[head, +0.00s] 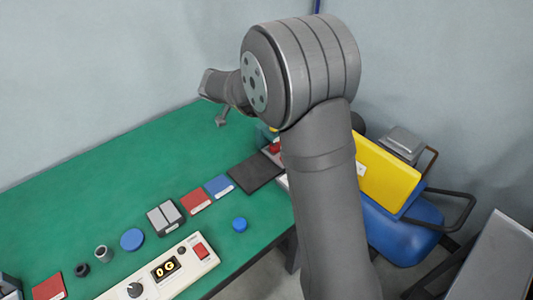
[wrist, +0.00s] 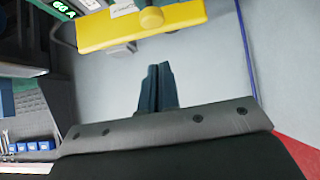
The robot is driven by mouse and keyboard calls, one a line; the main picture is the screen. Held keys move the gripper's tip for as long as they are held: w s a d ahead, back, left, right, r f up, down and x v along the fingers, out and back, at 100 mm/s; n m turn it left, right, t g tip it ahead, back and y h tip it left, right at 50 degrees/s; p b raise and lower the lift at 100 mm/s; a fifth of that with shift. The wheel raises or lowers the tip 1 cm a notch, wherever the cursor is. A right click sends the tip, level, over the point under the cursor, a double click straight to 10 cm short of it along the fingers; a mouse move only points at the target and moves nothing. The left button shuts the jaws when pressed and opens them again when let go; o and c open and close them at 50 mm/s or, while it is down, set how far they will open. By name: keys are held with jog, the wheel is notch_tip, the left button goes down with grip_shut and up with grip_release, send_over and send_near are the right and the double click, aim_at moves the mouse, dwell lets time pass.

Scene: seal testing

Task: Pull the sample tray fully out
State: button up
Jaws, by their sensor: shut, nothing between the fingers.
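My gripper (wrist: 158,88) shows in the wrist view with its two dark fingers together and nothing between them. In the head view my gripper (head: 221,120) is a small shape past my arm, over the back of the green bench. A yellow bar (wrist: 180,20) with a rounded knob-like part lies beyond the fingertips in the wrist view, apart from them. In the head view a yellow panel (head: 385,172) stands right of my arm, which hides part of the equipment there. I cannot tell which part is the sample tray.
The back left of the bench is clear.

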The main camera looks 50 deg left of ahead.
jog(key=o, duration=0.3)
jog(key=shift+d, duration=0.1)
jog(key=o, duration=0.4)
jog(key=shift+w+d, duration=0.25)
jog(key=shift+o, duration=0.5)
jog(key=d+n+g, duration=0.1)
jog(key=w+d+n+g+h, duration=0.1)
jog(key=d+g, duration=0.1)
jog(key=w+d+n+g, duration=0.1)
jog(key=shift+d+f, duration=0.2)
jog(key=shift+f, duration=0.05)
jog(key=f+n+g, duration=0.2)
jog(key=f, duration=0.3)
jog(key=d+f+n+g, duration=0.1)
jog(key=f+n, duration=0.1)
jog(key=f, duration=0.3)
jog(key=d+f+n+g+y, duration=0.1)
jog(key=f+g, duration=0.1)
jog(key=f, duration=0.3)
jog(key=shift+s+f+n+g, duration=0.1)
jog(key=shift+f+n+g, duration=0.05)
jog(key=shift+n+g, duration=0.2)
grip_shut()
